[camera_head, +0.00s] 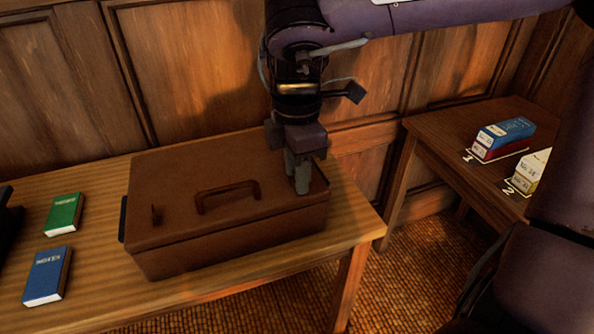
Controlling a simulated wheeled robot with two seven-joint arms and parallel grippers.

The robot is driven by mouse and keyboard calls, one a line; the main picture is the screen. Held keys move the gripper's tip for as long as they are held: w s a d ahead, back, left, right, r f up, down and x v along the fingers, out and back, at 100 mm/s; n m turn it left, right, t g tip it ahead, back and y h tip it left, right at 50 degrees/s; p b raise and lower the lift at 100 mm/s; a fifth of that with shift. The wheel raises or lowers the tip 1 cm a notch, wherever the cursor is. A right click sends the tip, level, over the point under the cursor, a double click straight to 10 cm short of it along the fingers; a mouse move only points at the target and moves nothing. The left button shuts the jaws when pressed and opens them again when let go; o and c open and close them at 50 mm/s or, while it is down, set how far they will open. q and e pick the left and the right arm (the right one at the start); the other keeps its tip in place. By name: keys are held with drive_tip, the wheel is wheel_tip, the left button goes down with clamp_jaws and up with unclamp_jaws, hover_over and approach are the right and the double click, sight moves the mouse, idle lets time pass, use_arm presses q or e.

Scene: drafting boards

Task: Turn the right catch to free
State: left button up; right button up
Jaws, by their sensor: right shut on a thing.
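A brown lidded case (230,240) stands shut on the wooden table, with a dark handle (228,194) on its lid. My right gripper (301,180) reaches down from above to the right end of the lid, on the other side of the handle. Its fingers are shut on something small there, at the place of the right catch. The fingers hide the right catch, so its turn cannot be seen. My left gripper is not in view.
A green book (65,214) and a blue book (48,275) lie on the table (95,300) left of the case. A side table (450,135) at the right holds more books (503,136) by number labels. A panelled wall stands close behind.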

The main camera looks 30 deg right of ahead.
idle(0.4)
drive_tip(key=o, duration=1)
drive_tip(key=shift+r, duration=0.25)
wheel_tip(320, 180, up, 6)
drive_tip(key=shift+r+p, duration=0.2)
drive_tip(key=shift+p, duration=0.55)
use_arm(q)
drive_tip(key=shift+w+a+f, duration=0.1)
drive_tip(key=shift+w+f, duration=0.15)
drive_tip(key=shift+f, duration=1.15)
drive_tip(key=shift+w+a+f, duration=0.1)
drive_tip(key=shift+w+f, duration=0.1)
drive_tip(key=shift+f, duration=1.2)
use_arm(e)
drive_tip(key=shift+r, duration=0.5)
